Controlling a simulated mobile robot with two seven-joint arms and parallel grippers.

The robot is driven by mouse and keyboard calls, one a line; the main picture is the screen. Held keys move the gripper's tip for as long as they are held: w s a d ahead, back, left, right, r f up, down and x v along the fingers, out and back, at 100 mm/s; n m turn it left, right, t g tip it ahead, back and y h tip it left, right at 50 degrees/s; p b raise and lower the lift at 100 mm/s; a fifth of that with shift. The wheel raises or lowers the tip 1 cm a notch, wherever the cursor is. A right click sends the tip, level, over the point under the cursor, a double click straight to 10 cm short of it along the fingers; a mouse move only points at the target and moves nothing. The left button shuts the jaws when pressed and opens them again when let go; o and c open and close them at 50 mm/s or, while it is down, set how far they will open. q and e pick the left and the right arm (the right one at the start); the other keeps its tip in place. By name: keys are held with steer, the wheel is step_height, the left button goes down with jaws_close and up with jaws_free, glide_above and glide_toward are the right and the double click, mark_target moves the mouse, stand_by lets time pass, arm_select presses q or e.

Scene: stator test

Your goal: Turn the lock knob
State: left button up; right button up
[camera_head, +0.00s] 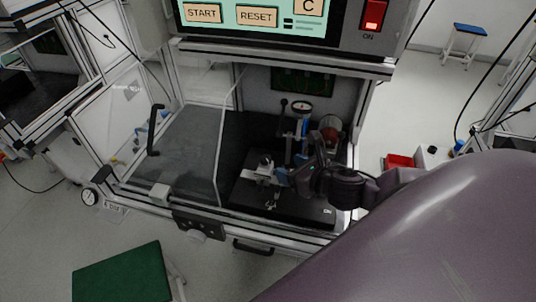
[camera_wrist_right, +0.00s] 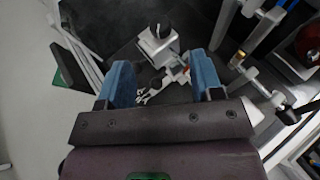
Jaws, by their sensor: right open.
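A silver fixture (camera_head: 262,172) sits on the black plate inside the test station. In the right wrist view it shows as a silver block with a round dark-topped knob (camera_wrist_right: 158,34); I cannot tell for certain that this is the lock knob. My right gripper (camera_head: 281,178) is beside the fixture, on its right in the head view. In the wrist view its two blue fingers (camera_wrist_right: 163,80) are wide apart with nothing gripped. The knob lies beyond the fingertips, apart from them. A small silver piece shows between the fingers. My left gripper is out of view.
The station's frame and a clear tilted panel (camera_head: 180,150) border the space. The black plate's front (camera_head: 300,211) is clear.

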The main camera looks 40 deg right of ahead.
mark_target(266, 158)
steer(key=x, duration=0.9)
steer(key=shift+w+a+f+p, duration=0.1)
steer(key=shift+w+f+p, duration=0.05)
steer(key=shift+w+p, duration=0.2)
steer(key=c, duration=0.9)
